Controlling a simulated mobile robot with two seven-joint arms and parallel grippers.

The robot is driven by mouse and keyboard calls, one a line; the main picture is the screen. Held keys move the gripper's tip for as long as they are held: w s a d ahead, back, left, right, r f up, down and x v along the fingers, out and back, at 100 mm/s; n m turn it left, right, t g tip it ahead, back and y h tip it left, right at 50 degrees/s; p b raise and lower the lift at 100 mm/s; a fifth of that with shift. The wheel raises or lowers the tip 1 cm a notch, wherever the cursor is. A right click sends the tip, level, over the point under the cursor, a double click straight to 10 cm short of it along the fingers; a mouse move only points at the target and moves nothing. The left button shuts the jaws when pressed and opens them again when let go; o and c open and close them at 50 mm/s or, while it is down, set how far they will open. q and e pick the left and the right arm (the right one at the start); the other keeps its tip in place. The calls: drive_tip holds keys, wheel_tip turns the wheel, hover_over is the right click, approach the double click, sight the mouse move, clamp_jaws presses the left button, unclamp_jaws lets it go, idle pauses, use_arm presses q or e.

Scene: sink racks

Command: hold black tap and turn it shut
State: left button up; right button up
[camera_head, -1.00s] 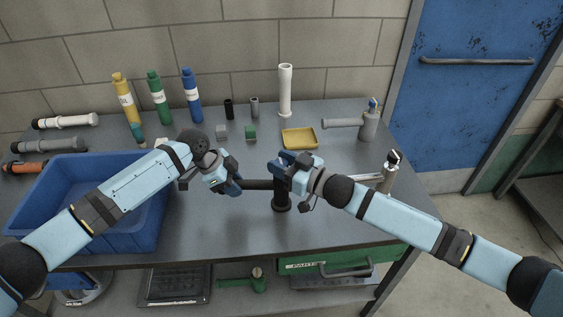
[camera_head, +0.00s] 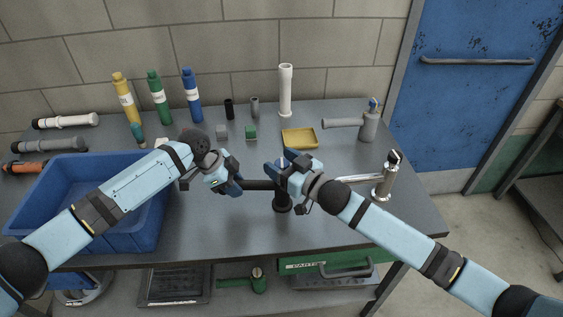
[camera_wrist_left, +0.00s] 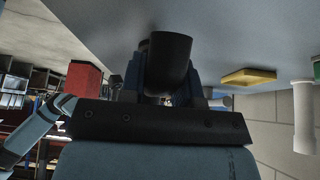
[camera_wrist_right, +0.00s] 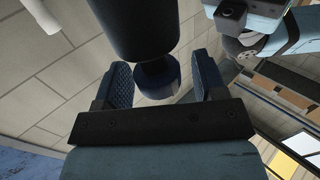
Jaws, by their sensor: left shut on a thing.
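The black tap (camera_head: 282,203) stands upright on the grey table, its spout (camera_head: 259,184) pointing left. My left gripper (camera_head: 237,186) is shut on the spout's end; in the left wrist view the dark spout (camera_wrist_left: 168,62) runs between the fingers. My right gripper (camera_head: 280,168) is at the top of the black tap, covering most of it in the head view. In the right wrist view its blue fingers are apart, on either side of a small dark blue-ended part (camera_wrist_right: 157,78) below the thick black tap body (camera_wrist_right: 135,25), with gaps on both sides.
A silver tap (camera_head: 385,180) stands right, near my right forearm, and a grey tap (camera_head: 369,124) behind it. A blue bin (camera_head: 100,242) is under my left arm. A yellow tray (camera_head: 300,138), bottles and a white pipe (camera_head: 286,92) stand at the back.

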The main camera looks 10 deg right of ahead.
use_arm(q)
drive_tip(key=shift+r, duration=0.1)
use_arm(e)
drive_tip(key=v, duration=1.2)
use_arm(q)
drive_tip(key=o, duration=0.9)
drive_tip(key=shift+o, duration=0.2)
drive_tip(key=shift+a, duration=0.1)
